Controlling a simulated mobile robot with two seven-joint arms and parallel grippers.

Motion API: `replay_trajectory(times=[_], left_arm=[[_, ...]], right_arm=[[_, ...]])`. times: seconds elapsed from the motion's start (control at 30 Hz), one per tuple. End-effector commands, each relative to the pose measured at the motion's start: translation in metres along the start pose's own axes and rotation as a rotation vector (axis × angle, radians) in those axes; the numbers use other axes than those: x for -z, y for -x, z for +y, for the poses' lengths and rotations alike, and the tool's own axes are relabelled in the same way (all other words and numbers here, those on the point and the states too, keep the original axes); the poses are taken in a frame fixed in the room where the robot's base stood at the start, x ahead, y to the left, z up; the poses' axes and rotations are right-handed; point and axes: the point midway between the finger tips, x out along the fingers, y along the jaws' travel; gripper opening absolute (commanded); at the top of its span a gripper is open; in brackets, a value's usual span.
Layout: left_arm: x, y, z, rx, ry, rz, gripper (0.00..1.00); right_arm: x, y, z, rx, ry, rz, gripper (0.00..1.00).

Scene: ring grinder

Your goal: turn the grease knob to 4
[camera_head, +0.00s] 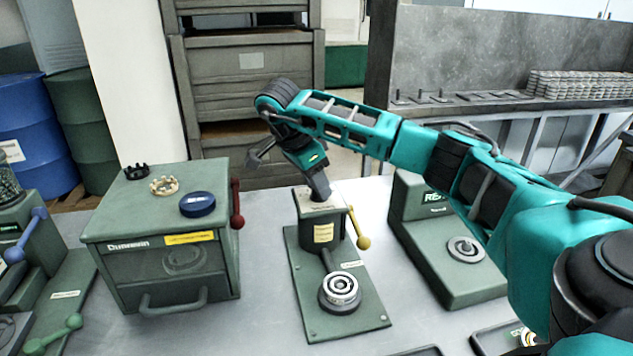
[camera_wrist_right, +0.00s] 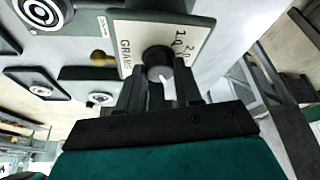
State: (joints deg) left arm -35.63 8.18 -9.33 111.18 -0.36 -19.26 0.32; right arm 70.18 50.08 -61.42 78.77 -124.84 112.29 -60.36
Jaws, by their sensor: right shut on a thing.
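The grease knob (camera_wrist_right: 158,60) is a black round knob with a white pointer mark, on a pale dial plate (camera_wrist_right: 128,28) marked "GRAMS" with digits, of which 1 and 2 can be made out. The plate tops the green middle unit (camera_head: 323,232); in the head view the knob is hidden behind my gripper. My right gripper (camera_head: 322,196) reaches down onto it from above. In the wrist view the two dark fingers of the right gripper (camera_wrist_right: 160,90) stand either side of the knob, shut on it. The digit at the pointer cannot be read. My left gripper is out of view.
The middle unit has a yellow-tipped lever (camera_head: 361,238) at its right and a round ringed fitting (camera_head: 340,290) on its base plate. A green box with a red-knobbed lever (camera_head: 237,205) stands left; a green machine (camera_head: 440,245) stands right, under my arm.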

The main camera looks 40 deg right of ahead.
Motion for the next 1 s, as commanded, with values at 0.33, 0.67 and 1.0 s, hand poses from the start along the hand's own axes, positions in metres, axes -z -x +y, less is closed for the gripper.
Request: replay_trajectory(times=[0.33,0.67,1.0], left_arm=[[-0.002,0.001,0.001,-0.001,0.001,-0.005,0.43],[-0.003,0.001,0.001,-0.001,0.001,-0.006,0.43],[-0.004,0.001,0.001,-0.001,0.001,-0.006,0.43]], right_arm=[[0.001,0.000,0.000,0.001,-0.002,0.000,0.55],[0.000,0.002,0.000,0.002,0.000,0.000,0.60],[0.001,0.047,-0.001,0.006,0.000,0.000,0.60]])
